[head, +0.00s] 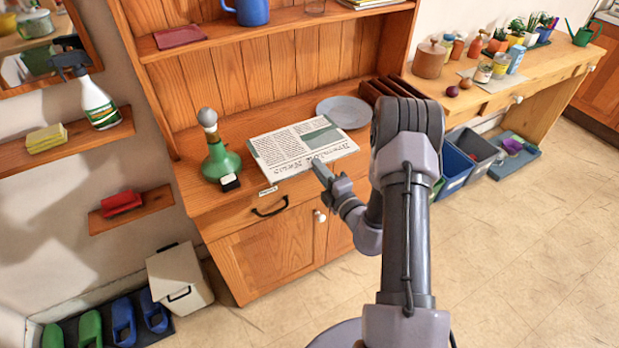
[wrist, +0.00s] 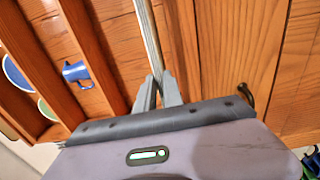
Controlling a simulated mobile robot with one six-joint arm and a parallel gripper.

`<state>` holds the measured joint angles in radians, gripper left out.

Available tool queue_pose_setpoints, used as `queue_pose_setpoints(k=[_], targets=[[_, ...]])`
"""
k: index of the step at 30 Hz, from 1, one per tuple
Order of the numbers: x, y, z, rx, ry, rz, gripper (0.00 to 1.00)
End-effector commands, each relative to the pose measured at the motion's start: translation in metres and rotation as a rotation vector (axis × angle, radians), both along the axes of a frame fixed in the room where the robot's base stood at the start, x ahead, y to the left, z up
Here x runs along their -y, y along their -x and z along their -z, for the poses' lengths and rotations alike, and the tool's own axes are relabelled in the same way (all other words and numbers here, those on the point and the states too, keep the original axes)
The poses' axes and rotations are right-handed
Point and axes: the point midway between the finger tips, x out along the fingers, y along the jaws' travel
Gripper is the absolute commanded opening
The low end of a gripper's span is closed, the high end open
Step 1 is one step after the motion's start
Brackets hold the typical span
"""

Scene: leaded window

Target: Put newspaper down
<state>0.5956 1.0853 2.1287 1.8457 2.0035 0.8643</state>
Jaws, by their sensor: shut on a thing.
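The newspaper (head: 290,148) is a flat folded sheet with print and a dark green patch, over the dresser's counter (head: 255,118). I cannot tell whether it touches the counter. My gripper (head: 321,168) is at its front edge, shut on it. In the wrist view, the newspaper (wrist: 149,38) shows edge-on as a thin pale strip running up from my gripper (wrist: 158,88), between the two fingers. The part between the fingers is hidden.
A green flask (head: 221,163) with a grey stopper stands left of the newspaper, very close to it. A grey plate (head: 344,111) lies behind it to the right, and a dark wooden rack (head: 392,88) stands beyond. A shelf (head: 240,34) overhangs the counter's back.

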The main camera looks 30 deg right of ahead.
Motion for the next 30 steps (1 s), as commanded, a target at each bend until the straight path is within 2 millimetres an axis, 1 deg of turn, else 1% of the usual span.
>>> queue_pose_setpoints(k=[1, 3, 6, 8, 10, 12, 17, 22, 23, 25, 26, 30], targets=[[-0.007, -0.008, 0.002, 0.002, 0.002, -0.003, 0.0], [-0.013, -0.015, 0.002, 0.002, 0.0, -0.001, 0.0], [-0.016, -0.019, 0.006, 0.001, 0.0, 0.001, 0.0], [-0.016, -0.02, 0.017, 0.0, 0.0, 0.002, 0.0], [-0.016, -0.019, 0.033, -0.001, -0.002, 0.002, 0.0], [-0.016, -0.019, 0.041, 0.0, -0.001, 0.002, 0.0], [-0.015, -0.019, 0.036, 0.001, 0.0, 0.002, 0.0], [-0.015, -0.019, 0.041, 0.001, 0.0, 0.001, 0.0], [-0.016, -0.019, 0.04, 0.0, 0.0, 0.001, 0.17], [-0.016, -0.019, 0.04, 0.0, 0.0, 0.001, 0.31], [-0.016, -0.019, 0.04, 0.0, 0.0, 0.001, 0.33], [-0.016, -0.019, 0.04, 0.0, 0.0, 0.001, 0.33]])
